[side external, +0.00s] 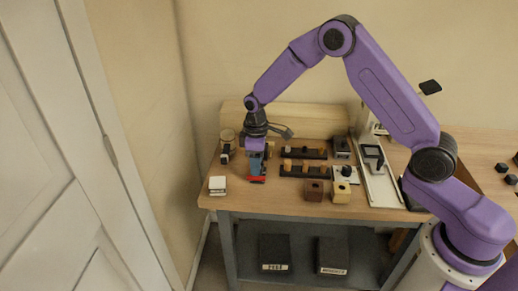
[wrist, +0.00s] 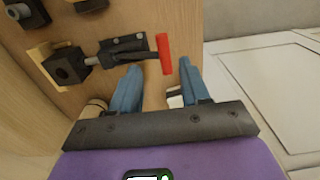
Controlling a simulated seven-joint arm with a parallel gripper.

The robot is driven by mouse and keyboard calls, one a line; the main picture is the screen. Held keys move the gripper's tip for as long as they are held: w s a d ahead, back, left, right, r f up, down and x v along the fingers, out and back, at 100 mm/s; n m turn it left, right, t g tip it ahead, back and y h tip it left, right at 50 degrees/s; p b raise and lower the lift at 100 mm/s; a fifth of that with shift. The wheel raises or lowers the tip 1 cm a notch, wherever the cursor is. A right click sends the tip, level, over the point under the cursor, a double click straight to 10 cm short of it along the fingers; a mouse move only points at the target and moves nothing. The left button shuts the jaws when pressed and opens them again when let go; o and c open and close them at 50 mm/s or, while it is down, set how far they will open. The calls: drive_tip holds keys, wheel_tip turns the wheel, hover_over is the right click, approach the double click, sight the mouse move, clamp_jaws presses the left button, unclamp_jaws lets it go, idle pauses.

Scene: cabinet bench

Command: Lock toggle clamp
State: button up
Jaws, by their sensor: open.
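The toggle clamp (wrist: 125,50) shows in the wrist view as a dark metal body on the wooden bench. Its rod points left toward a black block (wrist: 70,66) on a yellowish plate. Its red handle (wrist: 164,53) is at the right end and extends crosswise. My gripper (wrist: 159,68) is open, with blue fingers on either side of the handle's lower end in the picture; contact cannot be told. In the side external view my gripper (side external: 256,169) points down at the bench's left part, just above the red handle (side external: 257,180). The clamp body is mostly hidden there.
A white box (side external: 217,186) lies left of my gripper near the bench's front edge. A jar-like item (side external: 228,140) stands behind left. Dark racks (side external: 304,153), small blocks (side external: 314,190) and a white rail (side external: 378,180) occupy the right. Dark bins (side external: 274,252) are below.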

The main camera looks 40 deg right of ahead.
drive_tip(key=shift+r, duration=2.1)
drive_tip(key=shift+s, duration=0.1)
drive_tip(key=s+a+r+n, duration=0.1)
drive_tip(key=s+r, duration=0.5)
drive_tip(key=s, duration=0.7)
drive_tip(key=s+r+n, duration=0.1)
drive_tip(key=s+r, duration=0.4)
drive_tip(key=s, duration=0.7)
drive_tip(key=s+d+n, duration=0.1)
drive_tip(key=s+d, duration=0.4)
drive_tip(key=s, duration=0.6)
drive_tip(key=shift+s+d+r+n, duration=0.2)
drive_tip(key=shift+d+r+n, duration=0.1)
drive_tip(key=shift+d+r, duration=0.1)
